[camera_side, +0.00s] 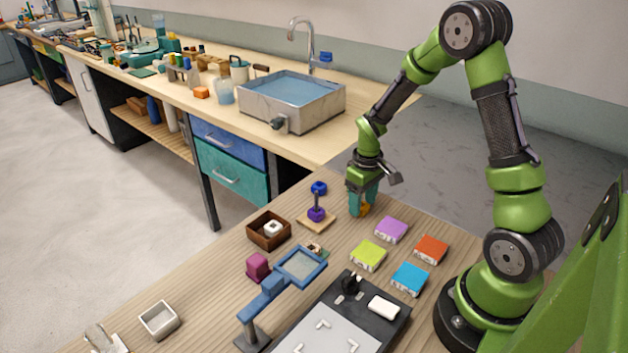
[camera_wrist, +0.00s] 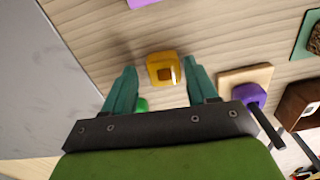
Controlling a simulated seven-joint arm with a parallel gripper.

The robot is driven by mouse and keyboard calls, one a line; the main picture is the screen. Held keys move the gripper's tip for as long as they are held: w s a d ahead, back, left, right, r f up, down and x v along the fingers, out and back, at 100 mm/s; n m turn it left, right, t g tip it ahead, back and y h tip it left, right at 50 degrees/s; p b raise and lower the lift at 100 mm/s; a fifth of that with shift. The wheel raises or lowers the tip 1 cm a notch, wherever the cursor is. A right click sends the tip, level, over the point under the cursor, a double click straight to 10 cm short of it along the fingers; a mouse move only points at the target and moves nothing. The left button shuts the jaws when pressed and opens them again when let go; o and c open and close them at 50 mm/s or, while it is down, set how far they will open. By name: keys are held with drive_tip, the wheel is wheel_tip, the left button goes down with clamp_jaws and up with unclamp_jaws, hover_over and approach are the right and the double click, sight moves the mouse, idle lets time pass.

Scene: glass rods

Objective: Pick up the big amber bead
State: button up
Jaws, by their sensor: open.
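The big amber bead (camera_wrist: 165,69) is a yellow-amber rounded block with a square brown hole, resting on the wooden table. In the side view it shows as a small orange patch (camera_side: 365,210) at the fingertips, partly hidden by them. My gripper (camera_side: 360,201) has teal fingers pointing down at the bead. In the wrist view its open fingers stand left and right of the bead, with a gap on each side. Whether the fingertips reach down beside it is hard to tell.
A small green thing (camera_wrist: 141,104) is partly hidden behind my gripper. A purple bead (camera_side: 316,213) sits on a wooden base with a post, near a blue bead (camera_side: 319,187). A brown box (camera_side: 268,231) and coloured blocks, including a purple one (camera_side: 391,230), stand nearby.

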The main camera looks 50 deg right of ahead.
drive_tip(key=c, duration=0.9)
